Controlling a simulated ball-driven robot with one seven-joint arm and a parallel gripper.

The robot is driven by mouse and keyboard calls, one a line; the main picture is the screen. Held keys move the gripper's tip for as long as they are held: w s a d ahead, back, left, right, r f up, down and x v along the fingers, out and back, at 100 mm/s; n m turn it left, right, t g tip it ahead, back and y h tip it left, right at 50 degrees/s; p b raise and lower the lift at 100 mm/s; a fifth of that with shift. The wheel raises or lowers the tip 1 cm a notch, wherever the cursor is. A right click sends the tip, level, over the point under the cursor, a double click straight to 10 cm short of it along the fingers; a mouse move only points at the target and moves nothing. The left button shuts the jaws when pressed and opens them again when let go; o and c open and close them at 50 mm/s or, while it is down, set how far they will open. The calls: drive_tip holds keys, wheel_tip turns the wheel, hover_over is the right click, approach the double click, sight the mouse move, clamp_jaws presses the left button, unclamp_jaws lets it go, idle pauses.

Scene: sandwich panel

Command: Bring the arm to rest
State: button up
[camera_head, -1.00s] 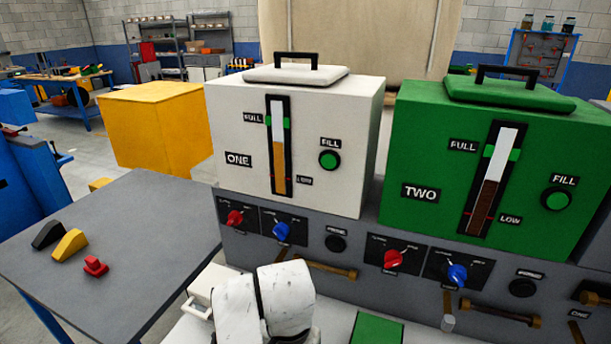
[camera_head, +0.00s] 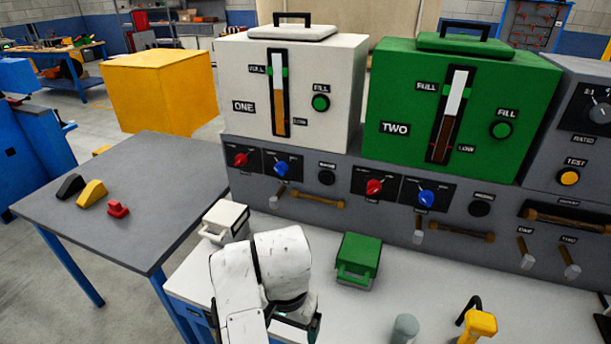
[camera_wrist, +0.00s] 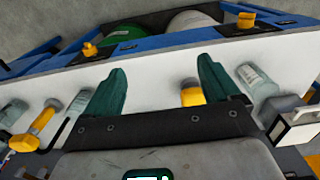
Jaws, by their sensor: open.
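My white arm (camera_head: 265,270) is folded low in the head view, in front of the panel and over the left end of the white bench (camera_head: 330,318). In that view its gripper is mostly hidden behind the arm. In the wrist view my gripper (camera_wrist: 162,68) shows two dark green fingers spread wide apart with nothing held between them. Beyond the fingers lies the bench surface, with a yellow piece (camera_wrist: 191,93) behind the right finger and a pale bottle (camera_wrist: 257,80) to its right. I cannot tell how near these are.
White tank ONE (camera_head: 230,75) and green tank TWO (camera_head: 395,100) stand on the grey panel. A small white canister (camera_head: 226,220), a small green canister (camera_head: 358,258), a grey cylinder (camera_head: 404,328) and a yellow tool (camera_head: 478,324) stand on the bench. A side table (camera_head: 150,165) is at left.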

drive_tip(key=s+d+f+n+t+h, duration=0.1)
drive_tip(key=s+d+f, duration=0.15)
drive_tip(key=d, duration=0.95)
drive_tip(key=s+d+f+h, duration=0.15)
drive_tip(key=d+f, duration=0.25)
drive_tip(key=d, duration=0.8)
drive_tip(key=s+d+f+n+y, duration=0.1)
drive_tip(key=s+d+f, duration=0.1)
drive_tip(key=s, duration=0.9)
drive_tip(key=s+d+f+n+y, duration=0.1)
drive_tip(key=s+d, duration=0.3)
drive_tip(key=s, duration=0.6)
drive_tip(key=shift+s+d+f+n, duration=0.2)
drive_tip(key=shift+s+f+n, duration=0.1)
drive_tip(key=shift+s+f, duration=0.15)
drive_tip(key=shift+w, duration=0.1)
